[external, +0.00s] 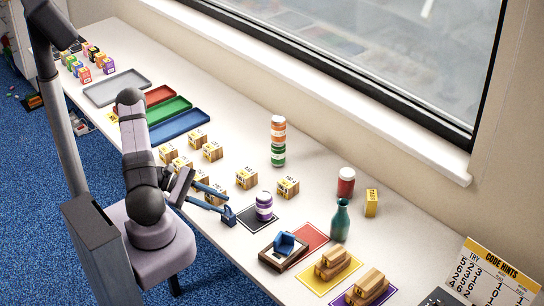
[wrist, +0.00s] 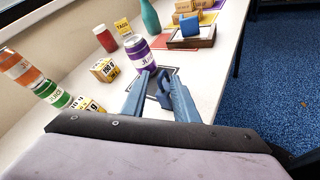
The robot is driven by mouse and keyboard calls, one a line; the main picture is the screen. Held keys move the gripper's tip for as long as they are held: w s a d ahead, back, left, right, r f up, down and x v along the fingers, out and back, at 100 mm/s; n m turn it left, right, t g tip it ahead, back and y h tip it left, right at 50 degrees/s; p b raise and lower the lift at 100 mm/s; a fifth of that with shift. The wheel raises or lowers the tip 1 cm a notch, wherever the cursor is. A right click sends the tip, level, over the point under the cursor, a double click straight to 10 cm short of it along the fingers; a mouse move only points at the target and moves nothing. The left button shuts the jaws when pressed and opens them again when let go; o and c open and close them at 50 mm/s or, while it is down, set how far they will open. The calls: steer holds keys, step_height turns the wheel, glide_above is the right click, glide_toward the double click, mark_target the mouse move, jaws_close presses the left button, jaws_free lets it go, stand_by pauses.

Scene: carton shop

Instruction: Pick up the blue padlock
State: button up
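The blue padlock (external: 228,216) is a small dark blue piece on the white table, just left of a black mat. It also shows in the wrist view (wrist: 164,91), between the fingers. My gripper (external: 227,203) has long blue fingers reaching down over the table. In the wrist view my gripper (wrist: 161,78) has its fingers apart, one on each side of the padlock. I cannot tell whether either finger touches it. Part of the padlock is hidden by the right finger in the wrist view.
A purple-and-white can (external: 264,207) stands close by on the black mat (external: 245,218). A wooden tray (external: 270,258) holds a blue piece (external: 287,242). Several number blocks (external: 247,178) stand behind my gripper. A teal bottle (external: 340,220) and stacked cans (external: 278,140) stand farther off.

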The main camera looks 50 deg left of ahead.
steer(key=shift+w+d+f, duration=0.1)
steer(key=shift+w+d, duration=0.05)
steer(key=shift+d, duration=0.05)
steer(key=shift+c, duration=0.4)
jaws_close()
stand_by(1.0)
